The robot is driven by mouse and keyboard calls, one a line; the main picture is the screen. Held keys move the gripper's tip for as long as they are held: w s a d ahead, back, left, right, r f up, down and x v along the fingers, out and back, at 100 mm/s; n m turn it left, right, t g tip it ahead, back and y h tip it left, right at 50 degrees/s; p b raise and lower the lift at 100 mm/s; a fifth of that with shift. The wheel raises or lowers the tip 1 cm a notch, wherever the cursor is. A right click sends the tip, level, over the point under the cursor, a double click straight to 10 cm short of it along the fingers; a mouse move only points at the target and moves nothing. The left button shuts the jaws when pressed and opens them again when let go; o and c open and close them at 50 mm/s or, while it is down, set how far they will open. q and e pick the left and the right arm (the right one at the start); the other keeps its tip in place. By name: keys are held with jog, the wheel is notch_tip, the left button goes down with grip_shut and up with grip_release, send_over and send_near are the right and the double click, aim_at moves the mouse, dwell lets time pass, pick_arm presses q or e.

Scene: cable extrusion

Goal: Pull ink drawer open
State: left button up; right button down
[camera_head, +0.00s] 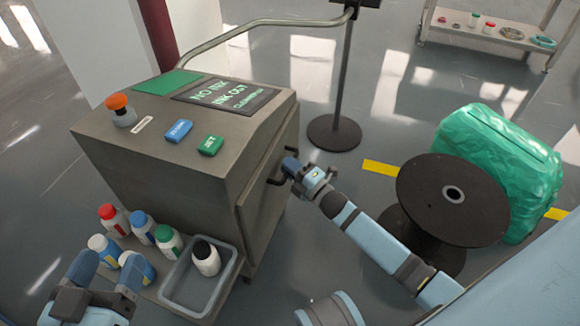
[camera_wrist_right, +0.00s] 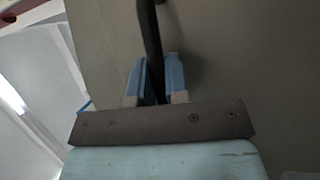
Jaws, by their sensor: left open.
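The grey machine (camera_head: 170,135) stands at the left of the head view, its side face with a dark bar handle (camera_head: 272,182) turned to the right. My right gripper (camera_head: 291,167) is at this handle. In the right wrist view, its blue fingers (camera_wrist_right: 155,82) lie on both sides of the dark handle bar (camera_wrist_right: 151,35), close against it, and look shut on it. The drawer front behind looks flush with the machine, though the arm partly hides it. My left gripper (camera_head: 108,270) is open and empty at the bottom left, near the bottles.
Several capped bottles (camera_head: 168,243) stand on a ledge before the machine, beside a clear tray (camera_head: 190,290) holding a black-capped bottle (camera_head: 206,258). A black spool (camera_head: 440,205) and green bag (camera_head: 490,150) are at right. A post base (camera_head: 334,133) stands behind the handle.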

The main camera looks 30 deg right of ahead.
jog(key=shift+s+d, duration=0.1)
pick_arm(q)
notch_tip(320, 180, up, 9)
jog(key=s+n+t+p, duration=0.1)
jog(key=n+t+p, duration=0.1)
jog(key=p, duration=0.7)
jog(key=shift+s+n+t, duration=0.3)
jog(key=shift+s+t, duration=0.05)
jog(key=shift+t, duration=0.15)
pick_arm(e)
jog(key=s+d, duration=1.9)
jog(key=s, duration=0.3)
jog(key=shift+s+d, duration=0.2)
jog(key=shift+d, duration=0.2)
jog(key=c, duration=1.1)
grip_release()
jog(key=shift+c, duration=0.2)
pick_arm(q)
jog(key=shift+r, duration=0.1)
